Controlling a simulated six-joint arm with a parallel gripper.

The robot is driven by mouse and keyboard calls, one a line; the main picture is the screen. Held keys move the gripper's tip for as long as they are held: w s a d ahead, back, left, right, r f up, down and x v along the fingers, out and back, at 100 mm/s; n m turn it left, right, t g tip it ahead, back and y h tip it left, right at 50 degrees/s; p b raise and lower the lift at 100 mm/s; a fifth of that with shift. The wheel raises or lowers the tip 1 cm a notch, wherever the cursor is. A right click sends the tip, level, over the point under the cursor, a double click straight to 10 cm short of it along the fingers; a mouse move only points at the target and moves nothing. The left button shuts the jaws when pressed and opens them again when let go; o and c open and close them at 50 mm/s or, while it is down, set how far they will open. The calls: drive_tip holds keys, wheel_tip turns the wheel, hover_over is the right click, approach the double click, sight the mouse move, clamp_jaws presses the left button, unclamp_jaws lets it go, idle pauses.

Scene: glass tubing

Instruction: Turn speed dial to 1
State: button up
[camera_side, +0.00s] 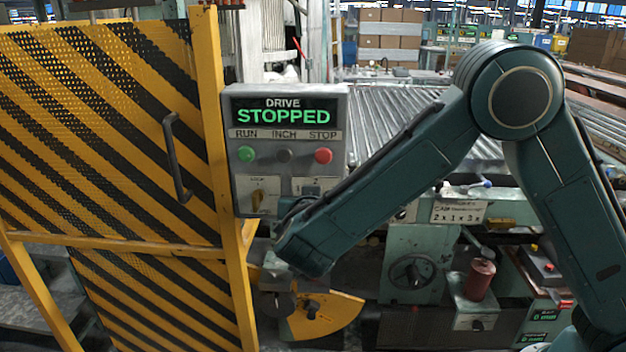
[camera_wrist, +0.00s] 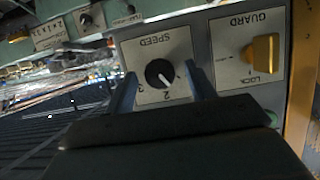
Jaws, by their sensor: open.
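The speed dial (camera_wrist: 159,73) is a round black knob with a white pointer mark on a white plate labelled SPEED, upside down in the wrist view. The pointer slants down and right, near the 2; its exact setting is hard to tell. The 2 and 3 show below the knob; no 1 is readable. My gripper (camera_wrist: 161,76) is open, with one finger on each side of the dial. I cannot tell whether the fingers touch it. In the side view my gripper (camera_side: 293,207) is at the lower right of the control box, and my arm hides the dial.
The control box (camera_side: 240,174) reads DRIVE STOPPED above green, grey and red buttons. A yellow guard lock knob (camera_wrist: 264,54) sits beside the speed plate. A striped yellow-black guard door (camera_side: 110,130) stands left of the box. Another black knob (camera_wrist: 87,20) is at upper left in the wrist view.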

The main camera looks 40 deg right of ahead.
drive_tip(key=shift+w+d+f, duration=0.2)
drive_tip(key=shift+w+d, duration=0.15)
drive_tip(key=c, duration=1)
drive_tip(key=shift+o, duration=0.2)
drive_tip(key=shift+n, duration=0.3)
drive_tip(key=shift+a+n+g+h, duration=0.1)
drive_tip(key=shift+n+g+h, duration=0.85)
drive_tip(key=shift+n, duration=0.75)
drive_tip(key=shift+h, duration=0.25)
